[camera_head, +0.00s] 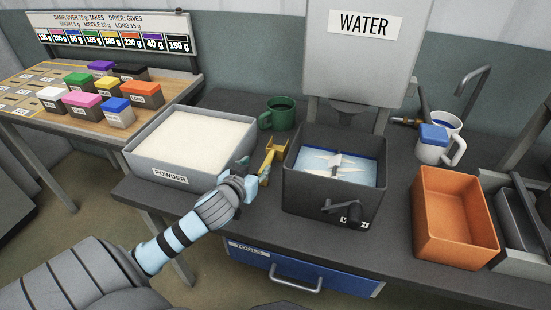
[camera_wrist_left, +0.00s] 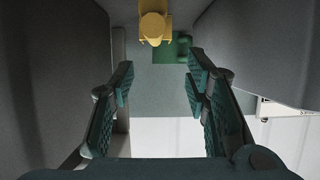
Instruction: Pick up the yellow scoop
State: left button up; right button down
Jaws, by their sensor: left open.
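The yellow scoop (camera_head: 274,149) lies or hangs in the gap between the powder bin (camera_head: 151,176) and the dark mixing box (camera_head: 303,199). Its lower end is close to my gripper's fingers. My left gripper (camera_head: 252,170) is open, beside the bin's right front corner, and nothing shows between its fingers. In the left wrist view the scoop (camera_wrist_left: 153,27) is at the top centre, beyond the open fingers (camera_wrist_left: 161,75), apart from them. My right gripper is not in view.
A green mug (camera_head: 279,113) stands behind the scoop. The bin and mixing box leave a narrow gap. Coloured blocks sit on the left table (camera_head: 150,104).

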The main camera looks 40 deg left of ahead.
aim_at(267, 162)
pick_arm(q)
jog(key=x, duration=0.1)
jog(key=b+x, duration=0.1)
jog(key=x, duration=0.3)
jog(key=shift+w+d+f, duration=0.15)
jog(key=shift+w+d, duration=0.05)
jog(key=shift+w, duration=0.05)
jog(key=b+x, duration=0.1)
jog(key=x, duration=0.2)
jog(key=b+x, duration=0.1)
jog(key=x, duration=0.2)
jog(key=shift+s+d+f, duration=0.1)
jog(key=shift+d+f, duration=0.15)
jog(key=shift+f, duration=0.1)
jog(key=shift+r, duration=0.1)
grip_shut()
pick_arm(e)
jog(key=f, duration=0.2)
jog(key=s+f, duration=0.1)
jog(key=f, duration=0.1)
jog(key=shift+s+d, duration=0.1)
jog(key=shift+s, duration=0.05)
